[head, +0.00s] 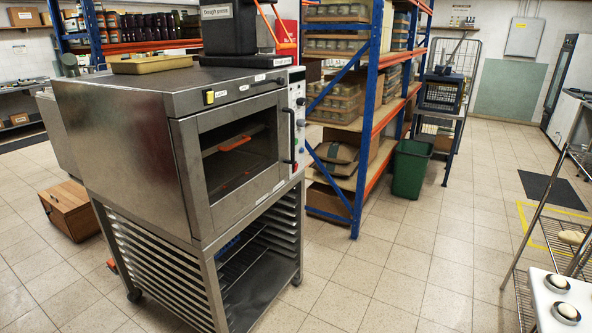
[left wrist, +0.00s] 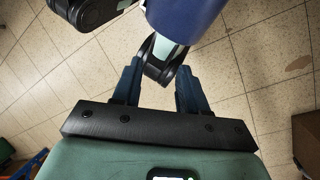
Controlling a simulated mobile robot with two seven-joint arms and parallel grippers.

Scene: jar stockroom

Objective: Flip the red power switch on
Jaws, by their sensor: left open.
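A steel oven (head: 130,140) with a glass door stands on a rack trolley in the head view. Its narrow control panel (head: 298,115) is at the right of the door, with dark knobs and small coloured controls seen at a steep angle. My left gripper (left wrist: 158,68) shows only in the left wrist view. Its two blue fingers are apart, with nothing held between them and tiled floor and dark arm parts beyond. My right gripper is in neither view.
A brass-coloured tray (head: 152,64) and a black dough press (head: 228,28) sit on the oven. Blue-and-orange shelving (head: 367,120) with jars stands behind. A green bin (head: 411,168) stands beside it. A wire rack (head: 537,235) is at the right. Tiled floor (head: 400,265) between is clear.

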